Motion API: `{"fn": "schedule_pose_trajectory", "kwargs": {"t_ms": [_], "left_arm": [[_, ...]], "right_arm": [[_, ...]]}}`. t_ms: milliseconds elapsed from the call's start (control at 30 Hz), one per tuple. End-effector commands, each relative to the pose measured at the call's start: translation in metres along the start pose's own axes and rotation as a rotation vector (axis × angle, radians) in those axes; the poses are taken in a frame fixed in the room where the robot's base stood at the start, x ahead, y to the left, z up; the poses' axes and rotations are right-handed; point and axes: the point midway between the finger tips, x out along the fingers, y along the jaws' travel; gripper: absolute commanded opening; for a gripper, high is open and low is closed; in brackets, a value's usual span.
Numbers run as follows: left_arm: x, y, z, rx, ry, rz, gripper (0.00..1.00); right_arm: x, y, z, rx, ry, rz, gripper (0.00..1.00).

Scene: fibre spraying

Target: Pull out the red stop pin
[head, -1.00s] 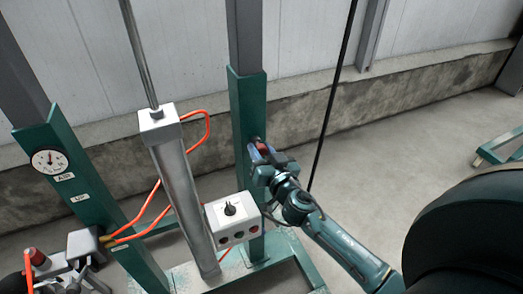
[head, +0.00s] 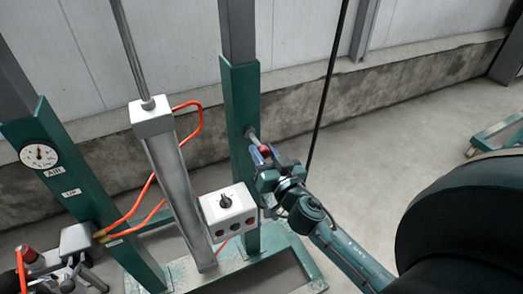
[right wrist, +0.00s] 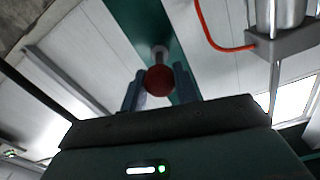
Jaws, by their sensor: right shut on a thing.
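The red stop pin (head: 264,150) has a round red knob and a grey metal shank. In the head view the shank runs from the knob to the green upright (head: 240,100). My right gripper (head: 263,153) is shut on the red knob, on the right side of the upright. In the right wrist view the red stop pin (right wrist: 159,81) sits between the two fingers of the right gripper (right wrist: 160,88), with its shank leading to the green upright (right wrist: 148,30). Whether the shank's tip is still in the upright cannot be told. My left gripper is not in view.
A white control box (head: 229,212) with a black knob stands left of my right arm. Beside it are a metal cylinder (head: 180,190) and orange hoses (head: 200,115). A green post with a gauge (head: 38,155) stands at left.

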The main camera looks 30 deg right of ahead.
Motion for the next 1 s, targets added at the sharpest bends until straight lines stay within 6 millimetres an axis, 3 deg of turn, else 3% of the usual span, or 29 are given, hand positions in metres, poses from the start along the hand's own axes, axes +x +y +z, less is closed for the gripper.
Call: {"fn": "schedule_pose_trajectory", "kwargs": {"t_ms": [67,100,333,667,833,1000], "left_arm": [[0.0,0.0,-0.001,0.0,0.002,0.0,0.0],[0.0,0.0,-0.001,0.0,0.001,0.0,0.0],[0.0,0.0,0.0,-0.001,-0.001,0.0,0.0],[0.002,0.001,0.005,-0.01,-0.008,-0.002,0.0],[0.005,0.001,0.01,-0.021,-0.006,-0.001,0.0],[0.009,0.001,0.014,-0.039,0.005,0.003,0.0]], "right_arm": [[-0.002,0.0,0.003,-0.001,-0.007,0.0,0.0],[-0.002,0.0,0.003,-0.001,-0.007,0.0,0.31],[-0.001,0.0,0.002,-0.001,-0.005,0.0,0.5],[-0.005,0.0,0.002,0.0,-0.004,0.0,0.52],[-0.028,0.001,0.004,0.002,-0.006,0.002,0.52],[-0.065,0.001,0.006,0.003,-0.007,0.004,0.52]]}}
